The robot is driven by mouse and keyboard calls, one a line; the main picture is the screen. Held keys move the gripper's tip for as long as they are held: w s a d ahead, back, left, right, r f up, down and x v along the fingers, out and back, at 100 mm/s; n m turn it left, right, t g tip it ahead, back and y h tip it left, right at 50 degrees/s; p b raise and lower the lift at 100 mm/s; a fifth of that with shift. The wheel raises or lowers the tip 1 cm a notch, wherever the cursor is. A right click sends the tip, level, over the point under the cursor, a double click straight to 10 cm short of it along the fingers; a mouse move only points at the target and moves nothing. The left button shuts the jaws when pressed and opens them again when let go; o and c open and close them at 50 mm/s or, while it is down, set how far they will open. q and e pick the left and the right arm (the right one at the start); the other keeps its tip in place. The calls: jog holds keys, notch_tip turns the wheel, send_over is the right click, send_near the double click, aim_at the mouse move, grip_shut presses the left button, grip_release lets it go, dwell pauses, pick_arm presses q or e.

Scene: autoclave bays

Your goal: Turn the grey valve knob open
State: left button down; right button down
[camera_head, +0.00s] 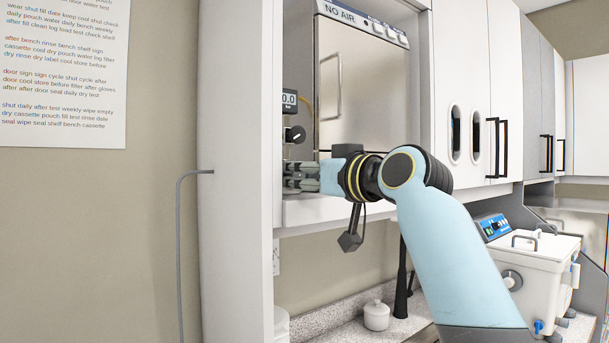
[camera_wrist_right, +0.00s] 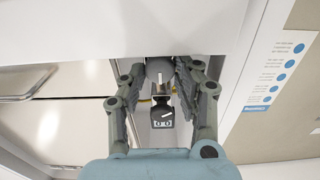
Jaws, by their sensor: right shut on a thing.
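The grey valve knob (camera_wrist_right: 160,71) is round with a white pointer line, and it sits between the fingertips in the right wrist view. My right gripper (camera_wrist_right: 164,68) is shut on it, with one finger on each side. In the head view my right gripper (camera_head: 287,178) reaches into the autoclave bay from the right, and its fingers hide the grey knob. A black knob (camera_head: 295,134) with a white pointer is just above the gripper, below a small display (camera_head: 289,99). My left gripper is in neither view.
The steel autoclave (camera_head: 362,85) marked NO AIR stands beside the gripper. A white side panel (camera_head: 232,150) closes the bay on the left. Below are a white lidded jar (camera_head: 376,315) and a white bench unit (camera_head: 535,270). White cabinets (camera_head: 460,60) are to the right.

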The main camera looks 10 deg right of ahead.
jog(key=n+b, duration=0.2)
jog(key=n, duration=0.1)
jog(key=shift+f, duration=0.2)
jog(key=n+b, duration=0.1)
jog(key=n, duration=0.1)
jog(key=shift+r+n+b, duration=0.1)
jog(key=shift+n+b, duration=0.2)
jog(key=shift+b, duration=0.1)
jog(key=shift+r, duration=0.1)
jog(key=c, duration=1)
grip_release()
jog(key=shift+s, duration=0.1)
jog(key=v, duration=1.1)
jog(key=shift+s+d, duration=0.1)
jog(key=shift+s, duration=0.3)
